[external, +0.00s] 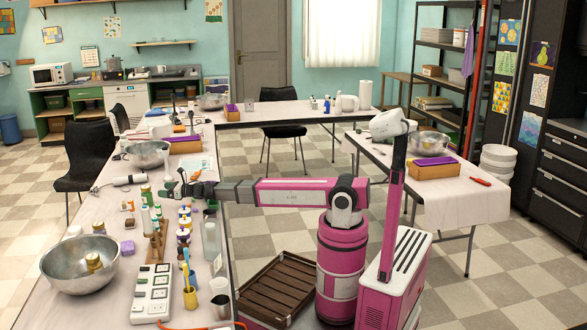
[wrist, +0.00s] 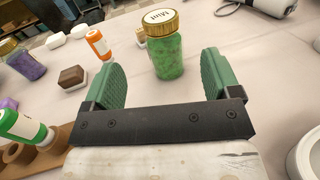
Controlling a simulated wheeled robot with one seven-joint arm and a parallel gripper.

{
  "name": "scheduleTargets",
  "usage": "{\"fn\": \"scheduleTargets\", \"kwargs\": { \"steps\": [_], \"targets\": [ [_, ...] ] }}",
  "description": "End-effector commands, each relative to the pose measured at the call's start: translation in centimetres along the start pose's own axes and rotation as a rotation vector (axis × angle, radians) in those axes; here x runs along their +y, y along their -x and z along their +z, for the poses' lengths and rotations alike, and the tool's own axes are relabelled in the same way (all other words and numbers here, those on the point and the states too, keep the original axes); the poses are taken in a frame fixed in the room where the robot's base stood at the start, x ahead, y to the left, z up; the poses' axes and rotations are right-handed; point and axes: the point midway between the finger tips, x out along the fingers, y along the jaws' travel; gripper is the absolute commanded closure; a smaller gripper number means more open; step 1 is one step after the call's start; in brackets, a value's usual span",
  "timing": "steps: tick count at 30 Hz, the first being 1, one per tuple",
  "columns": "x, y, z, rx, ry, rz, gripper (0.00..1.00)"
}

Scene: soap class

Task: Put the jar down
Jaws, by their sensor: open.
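A green jar (wrist: 167,58) with a gold lid marked "Mint" stands upright on the white-covered table. In the external view the green jar (external: 147,196) is on the long left table, just left of my gripper (external: 172,188). In the wrist view my gripper (wrist: 162,66) is open, with its green fingers spread to either side of the jar's lower part. A gap shows between the jar and each finger. Whether the jar stands between the fingertips or just beyond them I cannot tell. The jar is clear of both fingers.
An orange-labelled bottle (wrist: 98,44), a brown-and-white block (wrist: 72,77) and a purple jar (wrist: 24,62) stand to the left. A metal bowl (external: 80,270) holds another jar. Bare tabletop lies right of the jar.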

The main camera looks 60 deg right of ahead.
Motion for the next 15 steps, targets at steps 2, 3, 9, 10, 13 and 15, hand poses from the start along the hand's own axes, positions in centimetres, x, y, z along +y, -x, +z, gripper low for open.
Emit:
{"fn": "scheduleTargets", "kwargs": {
  "steps": [2,3,9,10,13,15],
  "targets": [
    [-0.6,0.0,0.3,-0.002,0.002,0.02,0.17],
    [-0.8,0.1,0.3,-0.001,0.002,0.031,0.17],
    [-1.1,-0.5,0.5,0.005,0.0,0.061,0.17],
    [-1.1,-0.8,0.5,0.005,0.0,0.061,0.17],
    [-1.0,-2.2,0.4,0.005,0.0,0.06,0.17],
    [-1.0,-3.3,0.4,0.005,0.0,0.06,0.17]
  ]
}}
